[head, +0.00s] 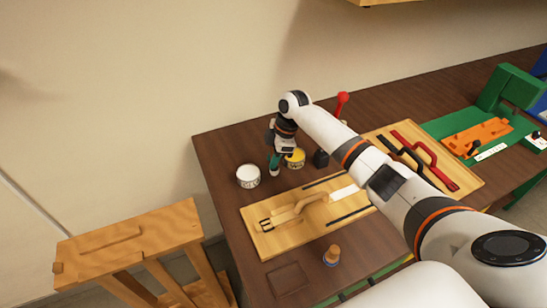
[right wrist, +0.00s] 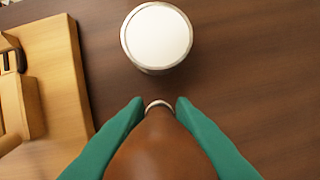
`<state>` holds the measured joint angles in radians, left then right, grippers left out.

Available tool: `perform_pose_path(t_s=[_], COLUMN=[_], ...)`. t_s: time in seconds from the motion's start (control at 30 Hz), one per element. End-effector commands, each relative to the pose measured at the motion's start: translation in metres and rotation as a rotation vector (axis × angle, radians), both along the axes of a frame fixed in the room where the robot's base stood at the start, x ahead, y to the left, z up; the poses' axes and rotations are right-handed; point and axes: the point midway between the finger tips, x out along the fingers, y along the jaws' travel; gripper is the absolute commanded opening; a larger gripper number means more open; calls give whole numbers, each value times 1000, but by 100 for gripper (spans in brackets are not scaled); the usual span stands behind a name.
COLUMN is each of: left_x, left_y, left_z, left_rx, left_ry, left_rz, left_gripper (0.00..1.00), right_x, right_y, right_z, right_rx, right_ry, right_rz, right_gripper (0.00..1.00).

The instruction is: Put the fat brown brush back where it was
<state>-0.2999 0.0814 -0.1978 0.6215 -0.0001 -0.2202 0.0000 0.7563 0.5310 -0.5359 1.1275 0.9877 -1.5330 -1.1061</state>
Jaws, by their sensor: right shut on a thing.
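My right gripper (head: 274,163) is shut on a fat brown brush, whose rounded brown body (right wrist: 160,148) with a pale metal ring fills the space between the green fingers in the right wrist view. In the head view the gripper hides most of the brush. It is at the back of the table, between a white-topped can (head: 248,176) and a yellow-topped can (head: 295,158). The white can (right wrist: 156,37) is ahead of the fingertips in the wrist view, apart from them. My left gripper is not in view.
A brown-topped pot or brush (head: 332,255) stands near the front edge, by a dark square outline (head: 287,279). A black block (head: 321,158) stands right of the yellow can.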

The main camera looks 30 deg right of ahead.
Motion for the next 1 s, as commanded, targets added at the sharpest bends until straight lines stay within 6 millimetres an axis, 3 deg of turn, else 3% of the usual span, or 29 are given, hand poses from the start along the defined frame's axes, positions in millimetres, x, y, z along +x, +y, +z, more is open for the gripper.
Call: perform_pose_path(t_s=[0.4, 0.43, 0.57, 0.83, 1.0], left_x=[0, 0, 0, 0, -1], left_y=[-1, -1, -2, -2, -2], left_z=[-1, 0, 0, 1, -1], left_rx=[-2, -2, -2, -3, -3], left_ry=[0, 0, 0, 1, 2], left_rz=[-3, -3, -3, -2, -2], left_gripper=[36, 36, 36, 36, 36], right_x=[0, 0, 0, 0, 0], right_y=[0, 0, 0, 0, -4], right_z=[-12, -12, -11, -10, 3], right_rx=[0, -1, -1, -1, 0], right_ry=[-1, -1, -1, -1, -5], right_rz=[0, 0, 0, 1, 1], right_gripper=[0, 24, 44, 44, 44])
